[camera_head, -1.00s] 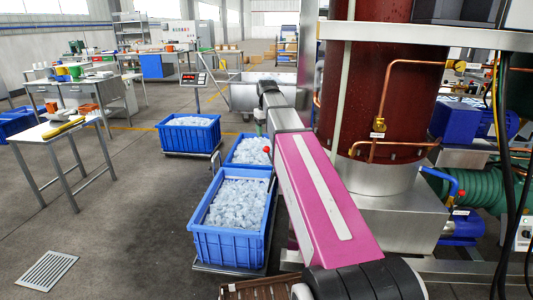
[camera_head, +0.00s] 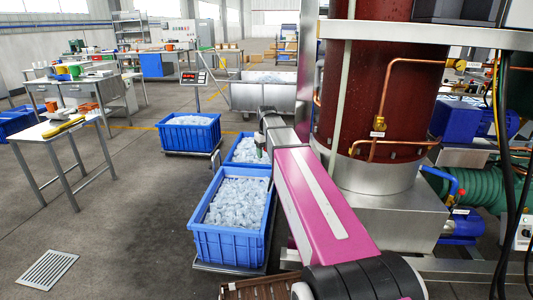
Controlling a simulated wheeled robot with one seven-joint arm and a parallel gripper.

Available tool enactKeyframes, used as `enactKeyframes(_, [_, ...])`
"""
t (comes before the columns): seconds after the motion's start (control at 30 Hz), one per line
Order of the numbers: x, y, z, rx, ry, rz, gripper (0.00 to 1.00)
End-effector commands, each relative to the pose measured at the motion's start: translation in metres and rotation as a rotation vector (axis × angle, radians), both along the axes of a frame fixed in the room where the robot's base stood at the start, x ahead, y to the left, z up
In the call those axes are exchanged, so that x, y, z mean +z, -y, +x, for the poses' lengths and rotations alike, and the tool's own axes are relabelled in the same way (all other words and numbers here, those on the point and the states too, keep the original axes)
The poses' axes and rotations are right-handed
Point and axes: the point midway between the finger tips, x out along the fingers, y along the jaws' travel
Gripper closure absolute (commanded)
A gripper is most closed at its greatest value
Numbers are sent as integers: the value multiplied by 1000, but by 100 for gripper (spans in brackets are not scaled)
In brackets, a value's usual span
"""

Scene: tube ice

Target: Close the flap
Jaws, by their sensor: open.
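I cannot make out the flap; the pink arm, which is mine, covers much of the area in front of the ice machine (camera_head: 366,105). The machine has a dark red cylinder above a bare metal base. My gripper (camera_head: 261,151) is small and partly hidden at the far end of the arm, above the blue crates of ice. Its jaws are open, and nothing shows between them. I cannot tell whether it touches anything.
A blue crate of ice (camera_head: 228,246) stands left of my arm, with another crate (camera_head: 234,162) behind it. A third crate (camera_head: 188,152) sits on a scale further left. A metal bin (camera_head: 260,97) stands behind.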

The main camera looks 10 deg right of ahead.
Motion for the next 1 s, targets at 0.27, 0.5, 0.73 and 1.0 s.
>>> enactKeyframes(0.27, [0,0,0,0,0,0,61])
enactKeyframes(0.5, [0,-2,0,0,-1,2,100])
enactKeyframes(0.73, [-14,-23,7,2,-3,6,96])
enactKeyframes(1.0, [-18,-25,6,1,-3,6,95])
